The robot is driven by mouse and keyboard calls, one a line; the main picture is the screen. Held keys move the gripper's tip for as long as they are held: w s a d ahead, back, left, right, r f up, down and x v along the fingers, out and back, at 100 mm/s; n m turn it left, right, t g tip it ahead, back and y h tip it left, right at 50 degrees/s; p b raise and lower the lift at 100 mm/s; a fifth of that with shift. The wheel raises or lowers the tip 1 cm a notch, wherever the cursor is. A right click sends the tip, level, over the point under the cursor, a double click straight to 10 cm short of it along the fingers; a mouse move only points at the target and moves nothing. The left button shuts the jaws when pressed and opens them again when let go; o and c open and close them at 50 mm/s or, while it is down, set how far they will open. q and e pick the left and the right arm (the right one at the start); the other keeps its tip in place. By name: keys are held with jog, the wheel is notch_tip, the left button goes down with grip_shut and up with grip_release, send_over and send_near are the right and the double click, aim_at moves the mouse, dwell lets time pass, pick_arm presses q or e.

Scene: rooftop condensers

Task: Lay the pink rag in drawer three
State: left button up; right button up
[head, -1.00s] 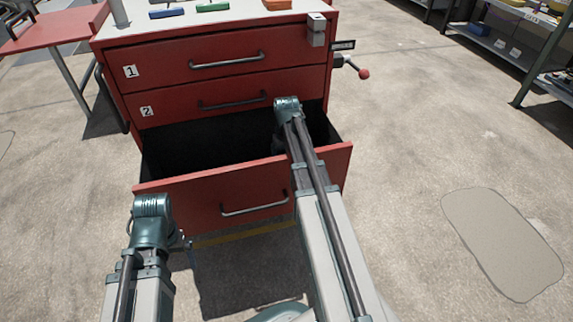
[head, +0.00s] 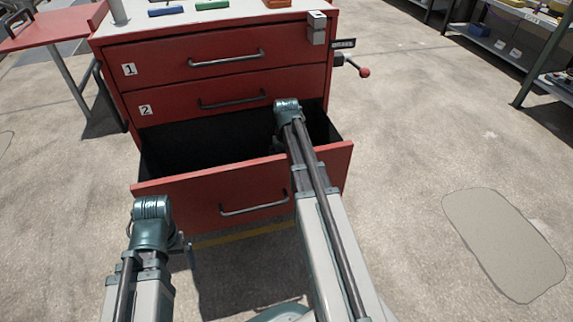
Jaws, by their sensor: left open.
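Drawer three (head: 213,199) is the lowest drawer of the red cabinet and stands pulled open. Its dark inside shows no rag in the part I can see. The pink rag is not visible in this view. My left gripper (head: 188,250) is open, small and partly hidden behind my left wrist, low in front of the drawer's left part. My right arm reaches over the drawer front, with its wrist above the right part of the opening. My right gripper is hidden behind that arm.
Drawers one (head: 160,62) and two (head: 170,105) are shut above. Blue, green and orange items lie on the cabinet top (head: 235,14). A red-knobbed handle (head: 364,73) sticks out at the right. A red side table (head: 50,30) stands left, shelving (head: 490,45) right. The right floor is clear.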

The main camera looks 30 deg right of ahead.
notch_tip(320, 180, up, 13)
jog(key=p, duration=1.3)
jog(key=shift+f, duration=0.15)
notch_tip(320, 180, down, 12)
jog(key=b, duration=1.3)
jog(key=shift+f, duration=0.25)
jog(key=shift+r, duration=0.2)
notch_tip(320, 180, up, 13)
jog(key=p, duration=1.3)
notch_tip(320, 180, down, 14)
jog(key=b, duration=1.3)
notch_tip(320, 180, up, 8)
jog(key=p, duration=0.7)
jog(key=shift+f, duration=0.15)
